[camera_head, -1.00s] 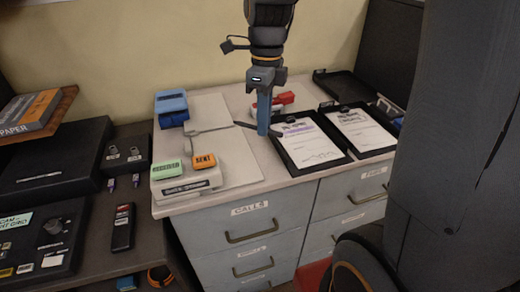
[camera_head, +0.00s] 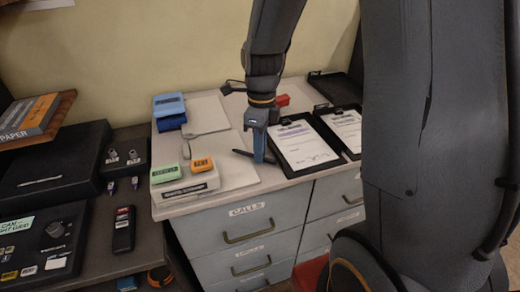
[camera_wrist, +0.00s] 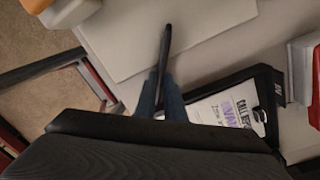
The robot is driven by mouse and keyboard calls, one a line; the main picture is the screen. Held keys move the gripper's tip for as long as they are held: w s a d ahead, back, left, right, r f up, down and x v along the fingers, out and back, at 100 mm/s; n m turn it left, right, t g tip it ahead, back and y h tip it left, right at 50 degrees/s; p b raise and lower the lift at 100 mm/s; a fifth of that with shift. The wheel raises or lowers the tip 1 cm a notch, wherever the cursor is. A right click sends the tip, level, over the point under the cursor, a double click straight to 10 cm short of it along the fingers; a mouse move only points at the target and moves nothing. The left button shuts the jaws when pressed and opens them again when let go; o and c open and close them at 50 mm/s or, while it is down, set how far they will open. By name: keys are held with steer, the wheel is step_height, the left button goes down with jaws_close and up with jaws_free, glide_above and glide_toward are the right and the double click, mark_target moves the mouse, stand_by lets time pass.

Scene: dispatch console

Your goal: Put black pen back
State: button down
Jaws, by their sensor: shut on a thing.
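The black pen (camera_head: 243,153) is in my gripper (camera_head: 261,157) and sticks out to the left from the fingertips. In the wrist view the pen (camera_wrist: 166,48) points up and away from the fingers, over a pale sheet, and my gripper (camera_wrist: 162,98) is shut on it. The fingers point down, low over the desk top beside the left black clipboard. I cannot tell whether the pen touches the surface. The end of the pen on the near side is hidden by the fingers.
The left clipboard (camera_head: 306,167) and right clipboard (camera_head: 355,145) lie right of my gripper. A stamp holder (camera_head: 185,188) carries a green stamp (camera_head: 165,173) and an orange stamp (camera_head: 202,165). Blue boxes (camera_head: 169,105) stand behind. The pale sheet (camera_head: 235,175) has bare room.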

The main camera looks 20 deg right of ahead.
steer(key=shift+f, duration=0.2)
steer(key=c, duration=1.8)
jaws_free()
steer(key=shift+c, duration=0.2)
steer(key=shift+b, duration=0.4)
